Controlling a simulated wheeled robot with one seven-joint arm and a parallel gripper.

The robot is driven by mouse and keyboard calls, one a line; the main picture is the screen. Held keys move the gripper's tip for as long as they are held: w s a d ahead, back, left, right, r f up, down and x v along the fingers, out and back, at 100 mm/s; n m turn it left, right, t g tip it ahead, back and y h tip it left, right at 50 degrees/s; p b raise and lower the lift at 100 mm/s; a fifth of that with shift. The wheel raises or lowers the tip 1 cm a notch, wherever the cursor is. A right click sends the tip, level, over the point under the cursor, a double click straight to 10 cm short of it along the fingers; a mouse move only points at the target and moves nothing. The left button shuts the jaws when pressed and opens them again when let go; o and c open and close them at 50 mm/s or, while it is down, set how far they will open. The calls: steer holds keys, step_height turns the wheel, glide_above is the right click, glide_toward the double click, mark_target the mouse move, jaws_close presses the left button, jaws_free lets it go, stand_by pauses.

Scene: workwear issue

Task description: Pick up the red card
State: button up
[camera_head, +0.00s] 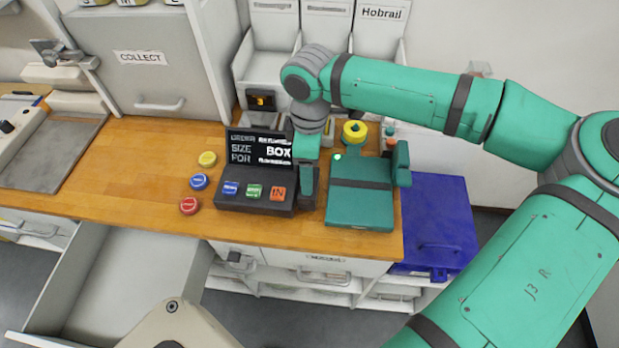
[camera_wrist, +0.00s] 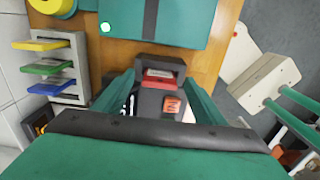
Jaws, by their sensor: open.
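The red card (camera_wrist: 157,83) shows in the wrist view at the dark grey end piece of the order console (camera_head: 250,200), with a pale label beside it. In the head view my gripper (camera_head: 307,186) hides it. In the wrist view my gripper (camera_wrist: 160,80) is open, with one teal finger on either side of the card and its grey holder. I cannot tell whether the fingers touch it. Nothing is held.
A teal case (camera_head: 360,205) lies just right of my gripper. A rack with yellow, green and blue cards (camera_wrist: 45,67) stands behind. Yellow, blue and red round pieces (camera_head: 199,181) lie left of the console. A blue bin (camera_head: 440,225) stands at the right.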

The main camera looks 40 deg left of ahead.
steer(key=shift+f, duration=0.6)
steer(key=shift+a, duration=0.1)
steer(key=c, duration=1.1)
steer(key=shift+r, duration=0.15)
